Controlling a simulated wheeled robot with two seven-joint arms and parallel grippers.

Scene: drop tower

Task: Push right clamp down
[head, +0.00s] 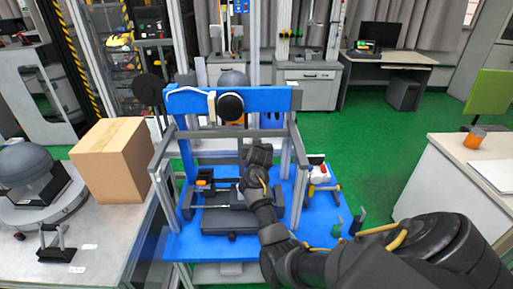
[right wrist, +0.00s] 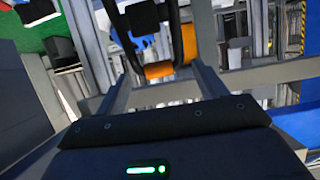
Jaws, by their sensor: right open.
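The drop tower's blue base (head: 190,245) stands in the middle of the head view inside a grey metal frame. A dark fixture (head: 228,220) sits on the base. An orange-tipped clamp (head: 203,184) shows at the fixture's left side. My right arm reaches in from the lower right, and my right gripper (head: 248,187) is low over the fixture's right side. The right clamp is hidden behind that arm in the head view. In the right wrist view the gripper is open, with orange parts (right wrist: 158,70) near its dark fingers; I cannot tell contact. My left gripper is not in view.
A cardboard box (head: 110,165) stands on the grey table to the left, close to the frame. Uprights (head: 298,165) of the frame flank the fixture. A small red-and-white device (head: 318,172) sits on the base at the right. A white counter (head: 470,165) is farther right.

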